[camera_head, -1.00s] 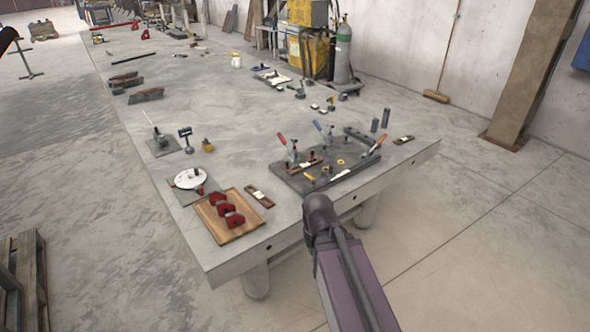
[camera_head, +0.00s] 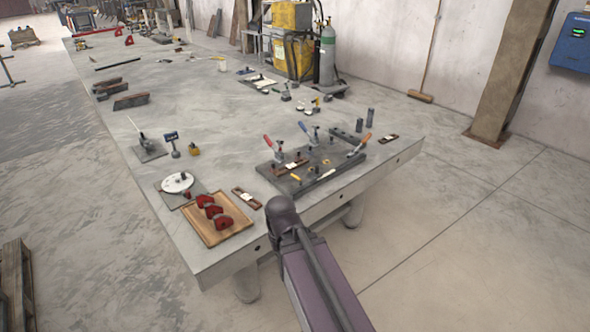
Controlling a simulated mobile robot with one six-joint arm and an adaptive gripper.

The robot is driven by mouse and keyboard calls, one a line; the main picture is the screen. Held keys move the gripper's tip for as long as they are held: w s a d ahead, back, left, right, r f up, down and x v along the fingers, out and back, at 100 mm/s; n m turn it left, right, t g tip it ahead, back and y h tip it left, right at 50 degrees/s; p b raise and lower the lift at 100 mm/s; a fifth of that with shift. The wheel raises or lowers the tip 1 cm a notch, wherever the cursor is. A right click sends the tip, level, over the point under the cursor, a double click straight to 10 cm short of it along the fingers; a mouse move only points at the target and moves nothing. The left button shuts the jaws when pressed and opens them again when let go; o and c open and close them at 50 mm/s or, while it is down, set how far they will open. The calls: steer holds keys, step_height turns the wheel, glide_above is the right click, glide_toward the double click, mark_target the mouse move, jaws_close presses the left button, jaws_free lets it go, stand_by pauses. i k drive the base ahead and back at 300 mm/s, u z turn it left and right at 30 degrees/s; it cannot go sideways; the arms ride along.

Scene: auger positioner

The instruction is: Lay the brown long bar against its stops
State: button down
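A dark fixture plate (camera_head: 333,177) lies near the table's front right corner, with toggle clamps, pins and small yellow parts on it. A brown bar (camera_head: 292,167) lies on the plate by the red-handled clamp (camera_head: 277,152). A similar brown piece with a pale patch (camera_head: 247,198) lies on the table left of the plate, and another (camera_head: 388,139) lies at its right. I cannot tell which is the long bar, or whether any touches a stop. My arm shows at the lower middle, in front of the table edge; my gripper is not visible.
A wooden tray (camera_head: 232,231) with red blocks sits at the near left corner of the table (camera_head: 225,281). A white disc (camera_head: 177,182) and small gauges stand behind it. Two dark cylinders (camera_head: 370,119) stand right of the plate. The table's middle is mostly clear.

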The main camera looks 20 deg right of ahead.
mark_target(293, 165)
steer(key=z, duration=0.05)
steer(key=i, duration=1)
steer(key=u, duration=0.05)
